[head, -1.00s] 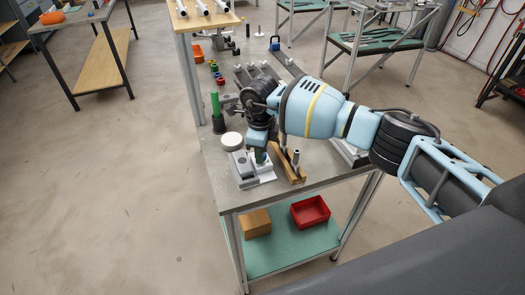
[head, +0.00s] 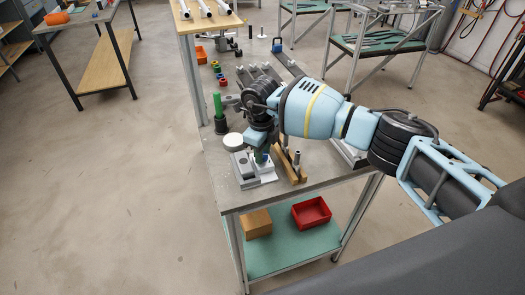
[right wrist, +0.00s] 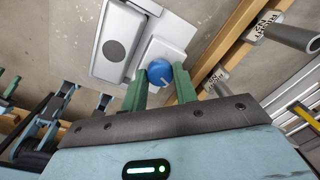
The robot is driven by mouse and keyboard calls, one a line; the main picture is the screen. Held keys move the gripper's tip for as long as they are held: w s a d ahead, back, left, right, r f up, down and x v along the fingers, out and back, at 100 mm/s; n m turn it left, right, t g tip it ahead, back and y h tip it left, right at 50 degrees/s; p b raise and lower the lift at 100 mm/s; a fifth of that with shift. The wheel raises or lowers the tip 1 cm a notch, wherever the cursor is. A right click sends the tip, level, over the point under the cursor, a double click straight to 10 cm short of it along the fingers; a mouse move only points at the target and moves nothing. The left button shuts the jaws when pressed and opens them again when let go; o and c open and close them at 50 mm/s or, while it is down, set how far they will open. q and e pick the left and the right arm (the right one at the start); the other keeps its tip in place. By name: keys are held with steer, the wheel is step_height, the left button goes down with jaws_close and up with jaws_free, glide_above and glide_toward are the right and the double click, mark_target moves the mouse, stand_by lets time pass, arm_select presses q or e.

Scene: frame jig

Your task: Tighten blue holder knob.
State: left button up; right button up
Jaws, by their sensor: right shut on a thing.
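The blue knob (right wrist: 159,72) sits on a pale holder plate (right wrist: 172,36) in the right wrist view. Beside it on the holder is a light grey block with a dark round spot (right wrist: 116,48). My right gripper (right wrist: 160,84) has its two green fingers on either side of the knob and is shut on it. In the head view my right gripper (head: 261,154) points down at the holder (head: 244,172) near the front of the grey bench; the knob is mostly hidden there by the fingers. My left gripper is not in view.
A wooden rail with upright metal pins (head: 290,165) stands close to the right of the holder. A white disc (head: 233,140) and a green post in a dark base (head: 219,112) stand behind it. A red bin (head: 311,212) and a wooden box (head: 257,223) are on the lower shelf.

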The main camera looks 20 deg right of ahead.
steer(key=o, duration=0.7)
steer(key=shift+s+a+r, duration=0.1)
steer(key=shift+s+r, duration=0.05)
steer(key=shift+r, duration=3.8)
